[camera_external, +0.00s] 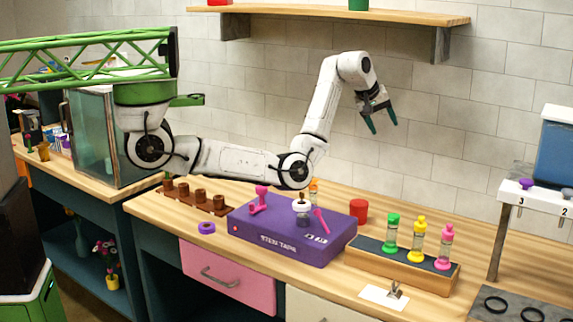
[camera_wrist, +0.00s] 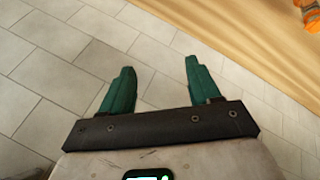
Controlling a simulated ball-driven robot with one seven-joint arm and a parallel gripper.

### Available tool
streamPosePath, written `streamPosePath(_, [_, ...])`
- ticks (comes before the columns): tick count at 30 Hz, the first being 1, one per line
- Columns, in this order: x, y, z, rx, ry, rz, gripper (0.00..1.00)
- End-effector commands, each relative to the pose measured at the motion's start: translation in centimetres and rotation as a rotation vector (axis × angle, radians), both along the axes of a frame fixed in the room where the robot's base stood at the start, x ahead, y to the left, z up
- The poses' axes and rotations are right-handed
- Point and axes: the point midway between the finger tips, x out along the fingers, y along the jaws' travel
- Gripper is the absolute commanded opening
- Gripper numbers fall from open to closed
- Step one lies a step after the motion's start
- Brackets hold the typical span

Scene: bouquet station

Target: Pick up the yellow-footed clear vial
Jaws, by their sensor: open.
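A clear vial with a yellow top and yellow foot (camera_external: 417,240) stands upright on the wooden rack (camera_external: 376,264) at the right of the counter. It stands between a green-capped clear vial (camera_external: 391,233) and a pink-capped one (camera_external: 444,247). My gripper (camera_external: 383,123) is raised in front of the tiled wall, well above the rack and touching nothing. Its two teal fingers point down and are apart. In the wrist view my gripper (camera_wrist: 160,68) is open and empty. I cannot make out the yellow-footed vial in the wrist view.
A purple box (camera_external: 280,238) stands left of the rack, with small items on top. A red cylinder (camera_external: 358,210) stands behind. A white stand (camera_external: 530,198) rises at the right. A wooden shelf (camera_external: 345,15) hangs above. An orange thing (camera_wrist: 310,14) is partly cut off in the wrist view.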

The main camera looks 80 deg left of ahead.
Motion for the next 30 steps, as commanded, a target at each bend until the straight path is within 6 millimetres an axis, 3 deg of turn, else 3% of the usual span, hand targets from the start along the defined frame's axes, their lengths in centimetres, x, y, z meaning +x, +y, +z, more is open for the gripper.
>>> streamPosePath(3, [2.0, -6.1, 0.6, 0.179, -0.006, -0.405, 0.62])
streamPosePath(7, [2.7, -13.2, -0.5, 0.349, 0.010, -0.852, 0.62])
streamPosePath(12, [1.2, -21.4, -4.6, 0.502, 0.043, -1.413, 0.62])
streamPosePath(15, [-0.3, -24.7, -7.2, 0.539, 0.054, -1.673, 0.62])
streamPosePath(21, [-2.5, -27.9, -10.1, 0.551, 0.052, -1.958, 0.62])
streamPosePath(30, [-1.9, -29.3, -13.8, 0.547, 0.050, -1.997, 0.62])
